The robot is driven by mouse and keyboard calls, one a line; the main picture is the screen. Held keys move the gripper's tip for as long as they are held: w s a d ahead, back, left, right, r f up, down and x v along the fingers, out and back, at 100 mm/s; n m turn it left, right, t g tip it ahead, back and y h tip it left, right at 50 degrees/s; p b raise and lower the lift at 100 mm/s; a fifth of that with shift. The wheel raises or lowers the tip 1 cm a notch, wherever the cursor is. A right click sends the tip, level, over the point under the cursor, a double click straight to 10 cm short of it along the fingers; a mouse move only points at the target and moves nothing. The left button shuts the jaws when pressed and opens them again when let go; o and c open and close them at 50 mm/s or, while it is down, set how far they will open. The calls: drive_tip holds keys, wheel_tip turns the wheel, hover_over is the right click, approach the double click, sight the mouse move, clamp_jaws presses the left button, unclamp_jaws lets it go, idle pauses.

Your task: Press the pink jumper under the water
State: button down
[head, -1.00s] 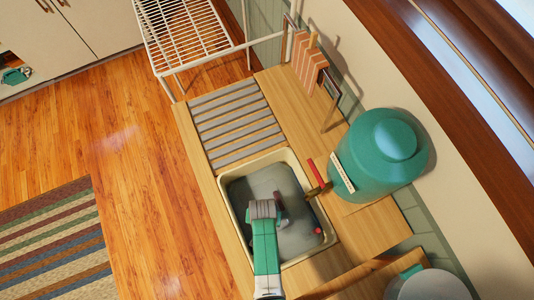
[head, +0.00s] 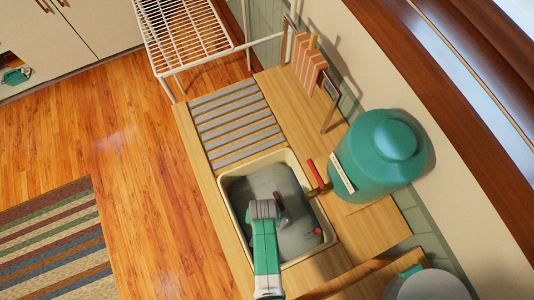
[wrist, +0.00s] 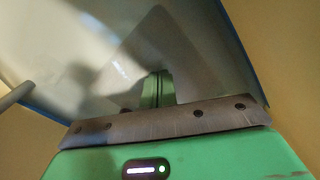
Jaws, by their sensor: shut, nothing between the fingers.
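The sink basin (head: 227,203) is cream-rimmed and set in the wooden counter, with murky grey water (head: 262,186) in it. A small pink-red patch (head: 316,232) shows at the basin's right side; it may be part of the pink jumper, but I cannot make out a whole garment. My gripper (head: 284,217) is over the middle of the basin, shut and empty, to the left of that patch. In the wrist view its green fingers (wrist: 157,87) are together against the grey water. I cannot tell how deep the tips are.
A red-handled tap (head: 317,175) reaches over the basin's right edge from a large teal water container (head: 378,155). A slatted drainer (head: 235,122) lies behind the basin, and a striped board in a rack (head: 308,68) stands at the back. A white wire rack (head: 185,38) is beyond.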

idle(0.5)
wheel_tip(320, 180, up, 7)
drive_tip(key=p, duration=0.6)
drive_tip(key=shift+p, duration=0.35)
wheel_tip(320, 180, up, 14)
drive_tip(key=p, duration=0.7)
idle(1.0)
